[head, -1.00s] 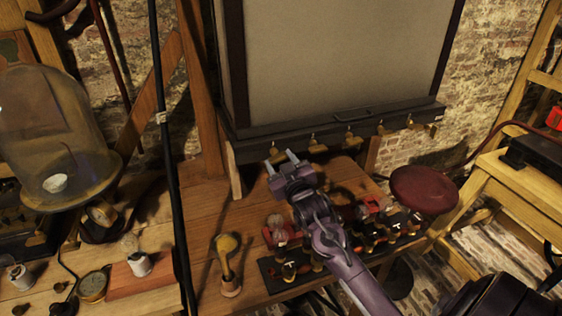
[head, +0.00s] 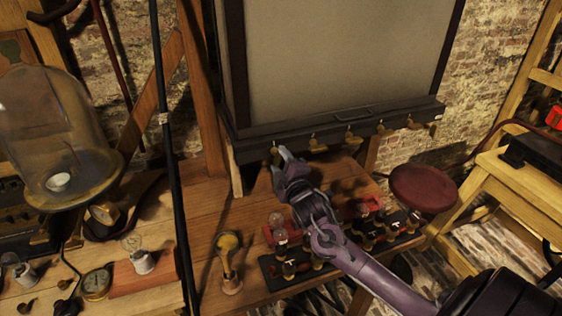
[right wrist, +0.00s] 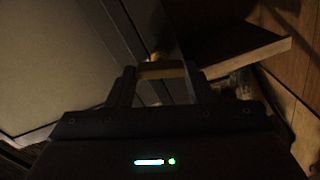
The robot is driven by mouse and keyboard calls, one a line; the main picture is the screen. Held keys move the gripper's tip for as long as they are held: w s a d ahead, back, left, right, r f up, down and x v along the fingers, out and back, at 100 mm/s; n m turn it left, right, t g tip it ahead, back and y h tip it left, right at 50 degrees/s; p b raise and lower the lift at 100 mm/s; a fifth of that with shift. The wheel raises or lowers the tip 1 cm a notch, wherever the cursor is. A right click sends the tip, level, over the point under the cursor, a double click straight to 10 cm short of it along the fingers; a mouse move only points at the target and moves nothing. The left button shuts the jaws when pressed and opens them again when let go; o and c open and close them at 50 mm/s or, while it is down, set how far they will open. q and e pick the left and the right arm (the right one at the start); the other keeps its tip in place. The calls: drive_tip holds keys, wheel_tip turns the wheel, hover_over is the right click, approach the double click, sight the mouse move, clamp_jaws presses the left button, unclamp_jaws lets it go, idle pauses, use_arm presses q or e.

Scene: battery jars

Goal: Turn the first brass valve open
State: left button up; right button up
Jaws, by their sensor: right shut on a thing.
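A row of brass valves hangs along the lower edge of the dark-framed panel (head: 340,50). The leftmost, first brass valve (head: 275,150) is at my right gripper (head: 281,155), whose fingertips partly cover it. In the right wrist view, the brass handle (right wrist: 161,70) lies crosswise between the two fingers of the gripper (right wrist: 160,80), which is shut on it. The second valve (head: 316,145) and third valve (head: 350,138) hang free to the right. How far the first valve is turned is hard to tell. My left gripper is out of view.
Below my right arm, a dark board (head: 300,265) with bulbs and knobs stands on the wooden bench (head: 215,200). A brass-topped post (head: 229,262) stands left of it. A glass dome (head: 50,130) is at the left, a red round stool (head: 423,188) at the right.

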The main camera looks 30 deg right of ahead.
drive_tip(key=n, duration=0.3)
drive_tip(key=shift+n, duration=0.3)
drive_tip(key=shift+f+n, duration=0.1)
drive_tip(key=shift+n, duration=0.2)
drive_tip(key=o, duration=1)
drive_tip(key=b+v, duration=0.2)
drive_tip(key=v, duration=0.5)
drive_tip(key=shift+s, duration=0.35)
